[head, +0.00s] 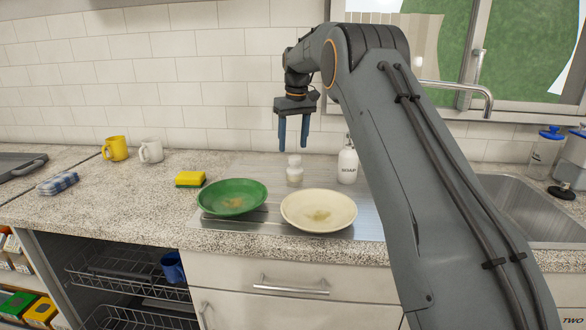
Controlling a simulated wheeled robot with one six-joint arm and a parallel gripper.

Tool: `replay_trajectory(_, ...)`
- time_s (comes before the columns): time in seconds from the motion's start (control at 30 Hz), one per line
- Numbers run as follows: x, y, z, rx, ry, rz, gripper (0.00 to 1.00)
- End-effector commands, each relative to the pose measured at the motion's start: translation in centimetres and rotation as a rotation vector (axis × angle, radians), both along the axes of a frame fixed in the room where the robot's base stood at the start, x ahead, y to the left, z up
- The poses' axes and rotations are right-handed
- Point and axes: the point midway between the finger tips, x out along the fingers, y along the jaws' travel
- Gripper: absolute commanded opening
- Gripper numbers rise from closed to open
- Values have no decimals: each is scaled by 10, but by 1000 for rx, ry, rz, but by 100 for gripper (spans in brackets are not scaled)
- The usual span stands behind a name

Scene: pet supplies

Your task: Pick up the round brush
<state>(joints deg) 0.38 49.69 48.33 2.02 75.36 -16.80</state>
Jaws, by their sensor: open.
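My gripper (293,134) hangs over the counter with its two blue fingers pointing down, apart and with nothing between them. A small whitish object (294,172) with a narrower neck stands on the metal drainboard, below the fingers in the picture and apart from them. It may be the round brush, but it is too small to tell. A dark low object with a knob (562,191) lies at the right edge by the sink; I cannot tell whether it is a brush.
A green plate (232,205) and a soiled cream plate (318,222) lie in front. A soap bottle (347,168) stands beside my arm. A sponge (190,179), yellow mug (115,148), white mug (151,150) and folded cloth (58,183) are left. The sink (515,208) is right.

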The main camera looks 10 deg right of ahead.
Motion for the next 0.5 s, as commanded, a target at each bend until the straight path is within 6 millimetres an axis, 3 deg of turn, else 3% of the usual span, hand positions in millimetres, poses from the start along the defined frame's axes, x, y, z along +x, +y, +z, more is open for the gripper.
replay_trajectory(0.5,5,-5,-60,1,1,-7,53)
